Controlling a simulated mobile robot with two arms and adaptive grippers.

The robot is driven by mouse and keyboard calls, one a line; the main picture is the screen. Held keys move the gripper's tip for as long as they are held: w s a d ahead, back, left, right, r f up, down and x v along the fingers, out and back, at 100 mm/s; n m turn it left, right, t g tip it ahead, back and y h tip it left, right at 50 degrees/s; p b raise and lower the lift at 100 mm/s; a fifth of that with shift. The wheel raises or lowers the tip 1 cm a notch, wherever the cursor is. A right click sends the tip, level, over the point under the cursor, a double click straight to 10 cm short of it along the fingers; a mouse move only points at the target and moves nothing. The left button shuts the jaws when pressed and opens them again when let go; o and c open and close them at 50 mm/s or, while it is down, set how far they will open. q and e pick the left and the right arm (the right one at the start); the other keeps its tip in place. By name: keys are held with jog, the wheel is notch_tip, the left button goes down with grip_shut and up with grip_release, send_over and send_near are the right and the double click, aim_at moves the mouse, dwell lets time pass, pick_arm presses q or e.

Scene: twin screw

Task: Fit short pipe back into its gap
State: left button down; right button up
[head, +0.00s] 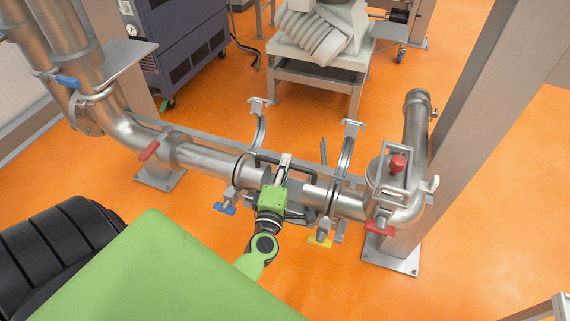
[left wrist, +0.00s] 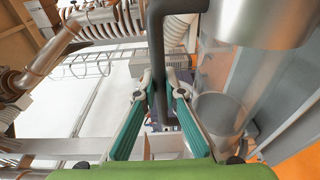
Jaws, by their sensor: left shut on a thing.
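My left gripper (head: 283,172) reaches in over the pipe line and is shut on the dark handle (head: 268,157) of the short pipe (head: 315,194). The left wrist view shows the dark handle (left wrist: 157,55) between the teal fingers (left wrist: 160,88). The short pipe is in line, or nearly so, with the left pipe (head: 205,160) and the right pipe end (head: 348,205). My gripper hides much of it, so I cannot tell whether it is fully seated. Two clamps, left (head: 260,125) and right (head: 347,148), stand open at the joints. My right gripper is not in view.
A blue valve handle (head: 225,208) and a yellow one (head: 320,240) hang below the line. A valve with a red knob (head: 397,164) stands at the right by a grey post (head: 455,130).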

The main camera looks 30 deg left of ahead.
pick_arm(q)
jog(key=shift+w, duration=0.1)
jog(key=c, duration=2)
grip_release()
jog(key=shift+c, duration=0.2)
jog(key=shift+f, duration=0.25)
jog(key=v, duration=1.2)
jog(key=shift+r, duration=0.25)
